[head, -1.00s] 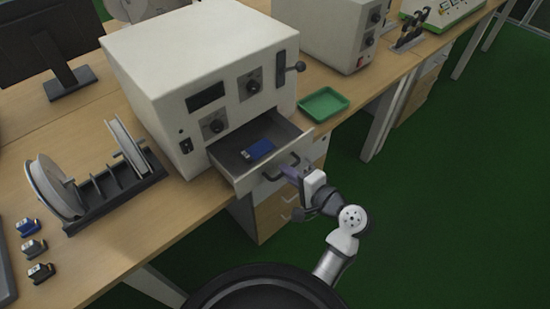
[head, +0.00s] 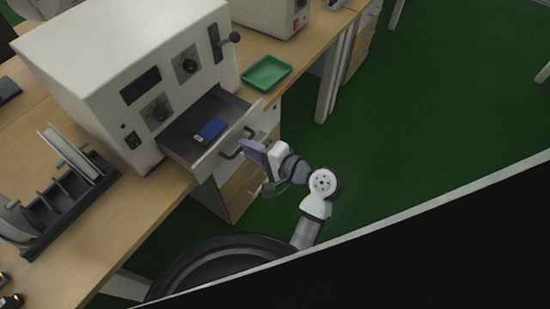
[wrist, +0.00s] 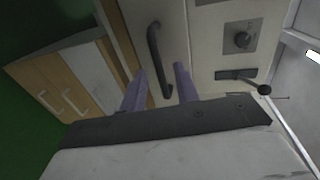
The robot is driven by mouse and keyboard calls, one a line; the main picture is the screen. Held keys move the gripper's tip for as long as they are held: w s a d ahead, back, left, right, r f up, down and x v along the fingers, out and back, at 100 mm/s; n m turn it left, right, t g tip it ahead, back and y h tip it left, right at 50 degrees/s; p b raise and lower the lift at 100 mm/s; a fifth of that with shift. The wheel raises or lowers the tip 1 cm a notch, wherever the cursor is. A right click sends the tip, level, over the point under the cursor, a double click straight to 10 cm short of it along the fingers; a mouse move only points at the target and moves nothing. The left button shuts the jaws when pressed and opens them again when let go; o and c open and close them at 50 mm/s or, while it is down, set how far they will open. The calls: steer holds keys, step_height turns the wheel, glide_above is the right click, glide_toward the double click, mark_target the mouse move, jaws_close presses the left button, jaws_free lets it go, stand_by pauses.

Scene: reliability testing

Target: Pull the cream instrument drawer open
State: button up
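The cream instrument (head: 100,60) stands on the wooden bench, and its drawer (head: 205,162) is pulled out, with its grey inside showing. A blue object (head: 211,130) with a pale end lies in the drawer. The dark bar handle (head: 229,155) is on the drawer front. My gripper (head: 249,146) is at the handle. In the wrist view the two purple fingers of my gripper (wrist: 159,68) are apart, with the lower end of the handle (wrist: 154,45) seen between them. The fingers do not look closed on it.
A green tray (head: 267,72) sits on the bench right of the instrument. A rack with discs (head: 60,205) stands to the left. Wooden drawers (head: 240,190) are under the bench. Green floor lies open to the right. A dark surface (head: 450,260) with a pale edge fills the lower right.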

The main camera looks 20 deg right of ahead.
steer(key=b+v, duration=0.1)
steer(key=v, duration=1.1)
